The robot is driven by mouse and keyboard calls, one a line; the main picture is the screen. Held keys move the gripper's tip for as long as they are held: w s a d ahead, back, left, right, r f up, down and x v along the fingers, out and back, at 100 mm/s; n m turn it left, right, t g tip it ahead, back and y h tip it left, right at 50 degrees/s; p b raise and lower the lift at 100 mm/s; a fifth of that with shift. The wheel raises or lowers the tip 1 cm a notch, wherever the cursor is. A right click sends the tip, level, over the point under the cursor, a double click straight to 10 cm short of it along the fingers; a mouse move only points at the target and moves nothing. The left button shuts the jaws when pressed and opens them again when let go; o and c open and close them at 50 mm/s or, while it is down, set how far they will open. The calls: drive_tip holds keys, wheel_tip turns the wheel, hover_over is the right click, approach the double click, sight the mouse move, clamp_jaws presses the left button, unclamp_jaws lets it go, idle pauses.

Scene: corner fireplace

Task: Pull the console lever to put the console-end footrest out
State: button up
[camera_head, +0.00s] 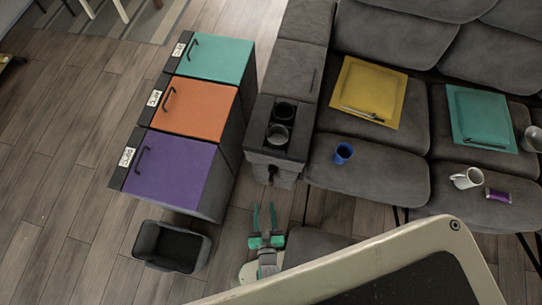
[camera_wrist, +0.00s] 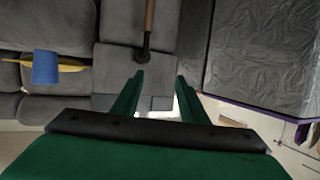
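The grey console (camera_head: 255,157) stands at the near end of the grey sofa, with two dark cup holders on top. A small dark lever (camera_head: 272,172) sticks out of its front face. In the wrist view a rod with a dark end, which looks like the lever (camera_wrist: 143,54), lies beyond my fingertips. My gripper (camera_head: 264,210) has green fingers spread apart, below and in front of the console. The sofa's console-end front cushion (camera_head: 390,185) is beside the console; I cannot tell the footrest's position.
Bins with purple (camera_head: 175,170), orange and teal lids stand left of the console. A dark open tub (camera_head: 150,240) is on the floor nearby. A blue cup (camera_head: 343,153) and white mug (camera_head: 466,179) sit on the sofa. A low grey pad (camera_head: 308,243) is partly hidden by my arm.

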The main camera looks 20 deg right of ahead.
drive_tip(key=m+g+h, duration=0.1)
approach(271, 184)
drive_tip(key=x, duration=1.1)
drive_tip(key=shift+w+r, duration=0.2)
drive_tip(key=shift+r, duration=0.1)
drive_tip(key=shift+d, duration=0.1)
drive_tip(key=c, duration=0.8)
clamp_jaws()
